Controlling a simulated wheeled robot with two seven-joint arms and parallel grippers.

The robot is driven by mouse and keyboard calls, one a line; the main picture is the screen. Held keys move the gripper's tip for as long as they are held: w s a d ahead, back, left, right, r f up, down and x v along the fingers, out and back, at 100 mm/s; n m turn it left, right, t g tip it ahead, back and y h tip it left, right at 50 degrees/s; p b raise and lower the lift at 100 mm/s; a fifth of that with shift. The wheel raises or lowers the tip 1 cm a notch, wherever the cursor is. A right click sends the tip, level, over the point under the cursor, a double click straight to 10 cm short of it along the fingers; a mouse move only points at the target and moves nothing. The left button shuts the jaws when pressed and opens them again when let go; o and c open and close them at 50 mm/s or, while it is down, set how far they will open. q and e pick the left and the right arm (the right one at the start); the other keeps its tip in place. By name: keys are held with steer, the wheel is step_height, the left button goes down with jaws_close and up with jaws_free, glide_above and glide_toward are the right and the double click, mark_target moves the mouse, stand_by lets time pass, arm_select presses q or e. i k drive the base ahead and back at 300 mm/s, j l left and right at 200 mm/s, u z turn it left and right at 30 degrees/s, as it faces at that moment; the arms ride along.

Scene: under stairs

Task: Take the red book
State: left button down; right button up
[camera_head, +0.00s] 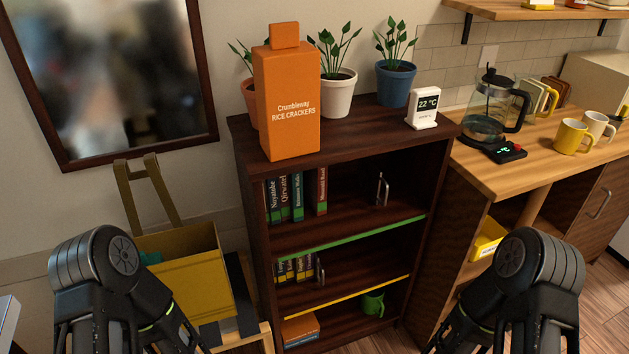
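A book with a red-brown spine (321,191) stands upright on the top shelf of the dark bookcase (340,157), at the right end of a row. To its left stand several green and dark books (284,198) with printed spines. A metal bookend (382,190) stands apart from it to the right, with bare shelf between. My two black arms show at the bottom left and bottom right, in front of the bookcase and apart from the books. I cannot see the fingertips of either gripper.
An orange cracker box (288,105), potted plants (396,80) and a small clock (424,106) stand on the bookcase. A yellow bin (190,270) is at left. The wooden counter (535,160) at right holds a coffee press (490,108) and mugs (573,137).

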mark_target(314, 180)
steer(key=i+l, duration=0.1)
steer(key=l, duration=0.3)
steer(key=i+l, duration=0.15)
steer(key=l, duration=0.3)
steer(key=i+l, duration=0.1)
steer(key=l, duration=0.3)
steer(key=i+l, duration=0.1)
steer(key=l, duration=0.35)
steer(key=i+l, duration=0.15)
steer(key=l, duration=0.25)
steer(key=i+l+u, duration=0.1)
steer(key=l, duration=0.35)
